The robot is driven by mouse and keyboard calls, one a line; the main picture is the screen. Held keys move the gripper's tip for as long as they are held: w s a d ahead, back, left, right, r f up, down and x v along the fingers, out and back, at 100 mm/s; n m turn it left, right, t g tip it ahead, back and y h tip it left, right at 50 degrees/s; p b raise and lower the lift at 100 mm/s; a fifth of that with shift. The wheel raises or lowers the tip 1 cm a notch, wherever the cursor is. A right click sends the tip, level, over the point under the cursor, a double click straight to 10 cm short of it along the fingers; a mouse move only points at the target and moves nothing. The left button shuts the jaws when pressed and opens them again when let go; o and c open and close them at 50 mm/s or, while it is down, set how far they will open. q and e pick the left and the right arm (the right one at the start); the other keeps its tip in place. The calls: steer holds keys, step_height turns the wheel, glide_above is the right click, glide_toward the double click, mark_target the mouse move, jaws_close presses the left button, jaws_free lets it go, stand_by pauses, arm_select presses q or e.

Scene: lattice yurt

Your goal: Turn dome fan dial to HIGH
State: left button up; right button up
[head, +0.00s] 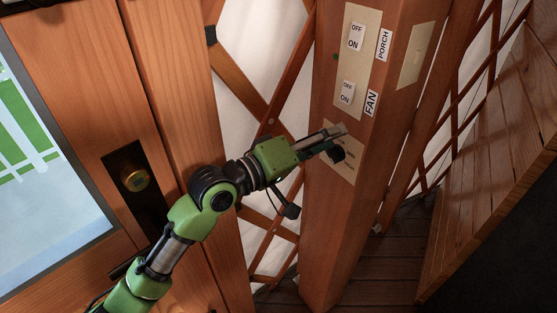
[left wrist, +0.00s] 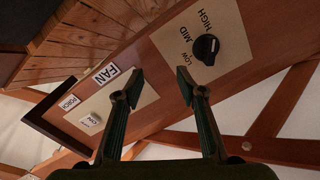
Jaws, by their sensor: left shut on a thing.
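The fan dial is a round black knob on a pale plate below the FAN switch. It shows in the left wrist view (left wrist: 207,48) with LOW, MID and HIGH printed around it. I cannot read its pointer surely. In the head view the dial (head: 337,154) is partly covered by my left gripper (head: 333,141). In the left wrist view the left gripper's fingers (left wrist: 160,86) stand part-way apart. The dial appears beyond the right-hand fingertip, not clearly between the fingers. I cannot tell whether that fingertip touches it. My right gripper is not in view.
The wooden post (head: 323,225) carries a FAN switch (head: 347,92) and a PORCH switch (head: 356,37) above the dial. A wooden door with a brass knob (head: 135,178) is at left. Lattice wall (head: 262,120) stands behind; a plank panel (head: 490,160) is at right.

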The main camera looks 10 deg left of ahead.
arm_select(q)
steer(key=v, duration=1.3)
steer(key=shift+s+a+f, duration=0.2)
steer(key=shift+a+f, duration=0.15)
steer(key=shift+f, duration=0.15)
stand_by(0.6)
